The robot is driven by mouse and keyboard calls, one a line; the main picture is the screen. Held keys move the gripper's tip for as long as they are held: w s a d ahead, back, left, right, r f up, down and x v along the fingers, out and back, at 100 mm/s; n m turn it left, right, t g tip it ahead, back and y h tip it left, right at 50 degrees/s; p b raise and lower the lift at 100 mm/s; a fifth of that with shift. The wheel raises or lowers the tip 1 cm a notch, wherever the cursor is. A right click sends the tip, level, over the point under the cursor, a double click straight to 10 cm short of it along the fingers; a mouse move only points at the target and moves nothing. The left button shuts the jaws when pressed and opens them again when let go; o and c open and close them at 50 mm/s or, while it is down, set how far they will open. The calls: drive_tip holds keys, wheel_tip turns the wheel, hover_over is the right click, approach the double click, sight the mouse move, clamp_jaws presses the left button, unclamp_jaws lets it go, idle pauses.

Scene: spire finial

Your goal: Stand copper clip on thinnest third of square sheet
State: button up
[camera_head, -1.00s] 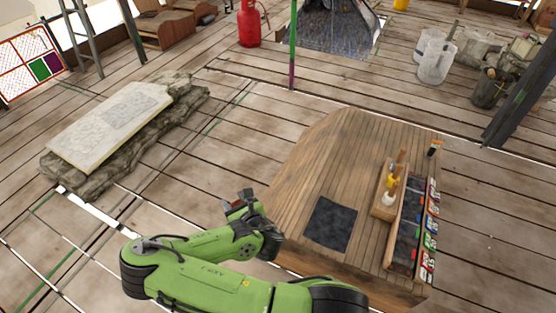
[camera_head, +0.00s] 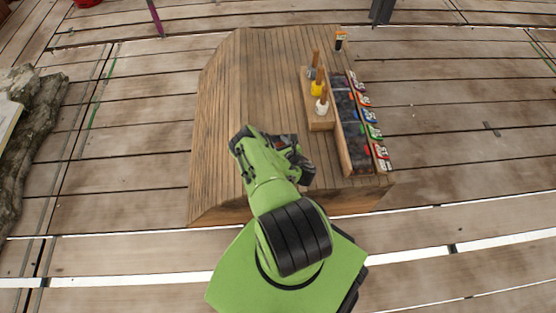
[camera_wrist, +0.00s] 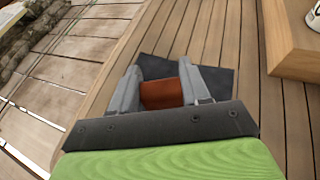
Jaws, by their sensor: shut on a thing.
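In the wrist view, my gripper (camera_wrist: 160,70) is shut on the copper clip (camera_wrist: 161,93), a reddish-brown block between the two grey fingers. The dark square sheet (camera_wrist: 218,79) lies flat on the wooden table just beyond and beneath the fingers. The fingers and clip cover part of it, so its thirds cannot be told apart. I cannot tell whether the clip touches the sheet. In the head view, my gripper (camera_head: 290,146) is over the front part of the table, and my arm hides the clip and most or all of the sheet.
The wooden table (camera_head: 225,110) has bare room at its left and back. At its right stand a wooden holder (camera_head: 320,126) with several handled tools and a long dark tray (camera_head: 350,130) edged with coloured labels. A rough stone block (camera_head: 40,105) lies on the plank floor at far left.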

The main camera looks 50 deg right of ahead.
wheel_tip(320, 180, down, 8)
drive_tip(key=b, duration=0.3)
drive_tip(key=shift+b, duration=0.3)
drive_tip(key=shift+f, duration=0.1)
drive_tip(key=shift+c, duration=0.5)
drive_tip(key=o, duration=1.2)
drive_tip(key=shift+c, duration=0.2)
